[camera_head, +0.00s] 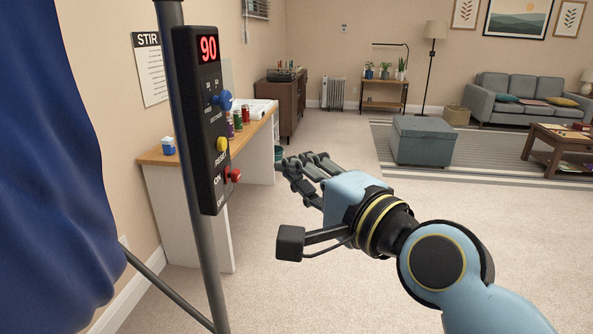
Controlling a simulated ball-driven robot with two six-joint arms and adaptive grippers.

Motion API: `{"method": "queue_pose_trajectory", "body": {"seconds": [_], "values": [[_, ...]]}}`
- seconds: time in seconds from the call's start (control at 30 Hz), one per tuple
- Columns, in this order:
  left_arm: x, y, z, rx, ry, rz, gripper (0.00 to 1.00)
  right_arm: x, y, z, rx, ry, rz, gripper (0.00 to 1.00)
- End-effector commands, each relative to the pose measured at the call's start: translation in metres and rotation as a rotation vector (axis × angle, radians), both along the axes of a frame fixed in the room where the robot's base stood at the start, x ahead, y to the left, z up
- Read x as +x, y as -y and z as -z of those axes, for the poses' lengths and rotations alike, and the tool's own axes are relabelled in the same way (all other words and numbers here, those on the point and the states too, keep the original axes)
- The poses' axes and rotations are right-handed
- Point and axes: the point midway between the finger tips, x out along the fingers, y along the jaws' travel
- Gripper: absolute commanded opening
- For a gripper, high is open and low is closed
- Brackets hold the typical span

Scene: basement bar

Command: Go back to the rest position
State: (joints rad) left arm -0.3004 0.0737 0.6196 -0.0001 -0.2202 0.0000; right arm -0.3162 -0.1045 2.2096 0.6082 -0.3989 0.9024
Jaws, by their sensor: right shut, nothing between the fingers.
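My right gripper (305,168) reaches in from the lower right on its blue arm. Its dark fingers are shut, with nothing between them. It is in the open air to the right of a black control box (205,120). The box hangs on a grey pole and has a red display reading 90, a blue knob (222,100), a yellow button (222,144) and a red switch (232,175). The fingers are apart from the box. My left gripper is not in the view.
A blue cloth (55,170) fills the left side. A grey ottoman (423,141) and sofa (520,98) are farther back. The carpet around my right arm is clear.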

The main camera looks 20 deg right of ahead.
Motion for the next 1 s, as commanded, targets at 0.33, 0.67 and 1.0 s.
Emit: {"method": "queue_pose_trajectory", "body": {"seconds": [0.33,0.67,1.0], "values": [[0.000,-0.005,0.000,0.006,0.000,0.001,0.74,0.000,0.000,0.000,0.000,0.000,0.000,0.00],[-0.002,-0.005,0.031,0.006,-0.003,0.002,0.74,0.005,0.002,0.119,-0.070,-0.160,-0.016,0.00],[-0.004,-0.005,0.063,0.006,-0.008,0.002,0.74,-0.061,0.030,0.395,-0.458,-0.575,-0.098,0.00]]}}
